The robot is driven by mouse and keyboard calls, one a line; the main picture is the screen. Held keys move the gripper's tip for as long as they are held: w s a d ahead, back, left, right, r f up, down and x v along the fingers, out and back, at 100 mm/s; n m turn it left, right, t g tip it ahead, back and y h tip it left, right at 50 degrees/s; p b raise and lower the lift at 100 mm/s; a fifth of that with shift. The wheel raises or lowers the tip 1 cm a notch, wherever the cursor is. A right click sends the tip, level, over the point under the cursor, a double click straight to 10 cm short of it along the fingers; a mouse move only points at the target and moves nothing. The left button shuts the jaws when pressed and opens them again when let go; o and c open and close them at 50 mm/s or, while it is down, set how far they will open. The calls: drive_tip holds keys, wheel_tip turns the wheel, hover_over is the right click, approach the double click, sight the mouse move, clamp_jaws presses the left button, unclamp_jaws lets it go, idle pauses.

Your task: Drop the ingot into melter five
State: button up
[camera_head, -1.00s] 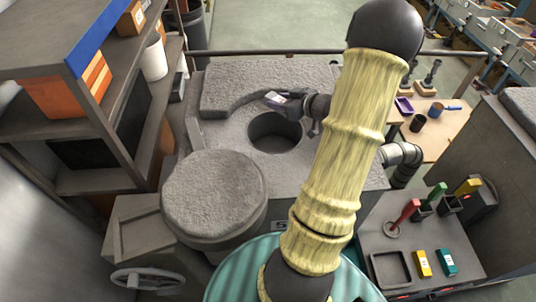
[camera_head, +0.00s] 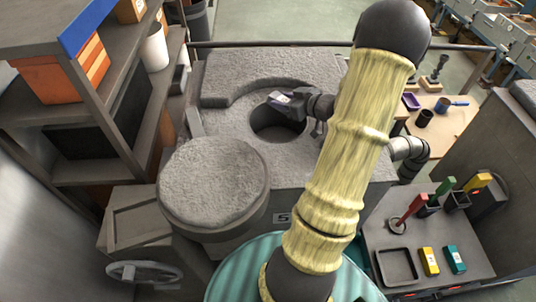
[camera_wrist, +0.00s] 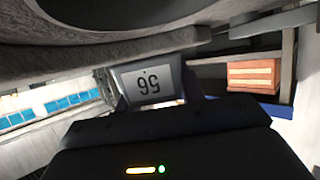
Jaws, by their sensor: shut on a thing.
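Melter five (camera_head: 330,75) is a grey rough-topped furnace with a "5" plate (camera_head: 283,218) on its front. Its round dark opening (camera_head: 272,130) is uncovered. The thick round lid (camera_head: 213,180) is swung aside at the front left. My gripper (camera_head: 283,101) reaches in from the right and is over the back part of the opening. It is shut on a small silver-grey ingot (camera_head: 279,97). The ingot (camera_wrist: 150,84) also shows in the wrist view, with dark digits on its face, held at the fingers. How high it is above the opening is hard to tell.
A shelf unit (camera_head: 100,120) with an orange bin (camera_head: 60,78) stands at the left. A handwheel (camera_head: 145,274) is at the lower left. A side table (camera_head: 412,235) with coloured-handled tools and small blocks is at the right. A rail runs behind the melter.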

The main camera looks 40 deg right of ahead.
drive_tip(key=shift+w+f+b, duration=0.15)
drive_tip(key=shift+f+b, duration=0.15)
drive_tip(key=shift+f, duration=0.35)
drive_tip(key=shift+a+r, duration=0.1)
drive_tip(key=o, duration=1)
drive_tip(key=shift+s, duration=0.2)
drive_tip(key=o, duration=0.3)
drive_tip(key=shift+w, duration=0.1)
drive_tip(key=shift+o, duration=0.2)
drive_tip(key=shift+s, duration=0.25)
drive_tip(key=shift+s+d+r, duration=0.1)
drive_tip(key=shift+s+d, duration=0.2)
drive_tip(key=shift+s, duration=0.15)
drive_tip(key=b+v, duration=0.4)
drive_tip(key=v, duration=1.2)
